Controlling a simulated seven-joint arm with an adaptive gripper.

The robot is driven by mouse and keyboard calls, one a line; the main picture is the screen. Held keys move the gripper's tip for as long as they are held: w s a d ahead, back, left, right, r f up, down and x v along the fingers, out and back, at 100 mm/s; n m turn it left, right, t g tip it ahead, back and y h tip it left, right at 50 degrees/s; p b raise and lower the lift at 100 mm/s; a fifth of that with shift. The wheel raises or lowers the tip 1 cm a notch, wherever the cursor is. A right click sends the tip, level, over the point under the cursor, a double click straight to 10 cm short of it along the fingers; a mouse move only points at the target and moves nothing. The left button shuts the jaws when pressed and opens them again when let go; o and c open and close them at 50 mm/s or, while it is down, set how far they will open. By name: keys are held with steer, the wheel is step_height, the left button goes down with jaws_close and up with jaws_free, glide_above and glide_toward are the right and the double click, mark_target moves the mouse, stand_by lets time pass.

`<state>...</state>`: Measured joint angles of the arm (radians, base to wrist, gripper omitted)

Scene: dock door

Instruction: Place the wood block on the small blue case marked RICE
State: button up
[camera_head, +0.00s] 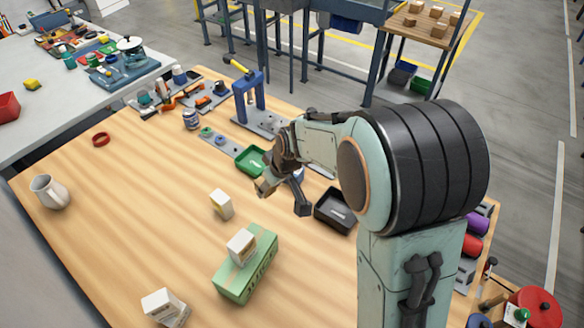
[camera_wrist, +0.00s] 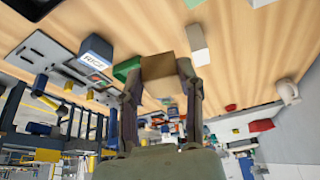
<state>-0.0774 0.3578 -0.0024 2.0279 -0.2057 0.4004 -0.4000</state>
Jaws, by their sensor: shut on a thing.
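The wood block (camera_wrist: 158,67) is a plain brown piece between the two fingers of my gripper (camera_wrist: 160,72) in the wrist view. My gripper (camera_head: 283,190) is shut on it, above the table in the head view, where a tan bit of the block (camera_head: 264,187) shows at the fingers. The small blue case marked RICE (camera_wrist: 95,53) has a white label and stands on the table, left of the block in the wrist view and apart from it. In the head view only a blue bit of the case (camera_head: 299,175) shows behind my gripper; the rest is hidden.
A green tray (camera_head: 247,166) and a black tray (camera_head: 322,218) lie close by. A green box (camera_head: 263,259) carries a white carton (camera_head: 241,246). Another carton (camera_head: 221,204) stands nearer my gripper. A blue press frame (camera_head: 240,103) stands behind. The table's left part is mostly clear.

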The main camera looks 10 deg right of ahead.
steer(key=w+d+r+m, duration=0.1)
steer(key=d+r+m, duration=0.1)
steer(key=d, duration=0.6)
glide_above(296, 173)
steer(key=s, duration=0.1)
steer(key=shift+h, duration=0.4)
step_height(296, 173, down, 8)
steer(key=shift+f, duration=0.2)
steer(key=shift+w+f, duration=0.4)
steer(key=shift+f, duration=0.05)
steer(key=shift+w+f, duration=0.15)
steer(key=shift+f, duration=1.55)
steer(key=shift+f, duration=0.1)
steer(key=o, duration=0.9)
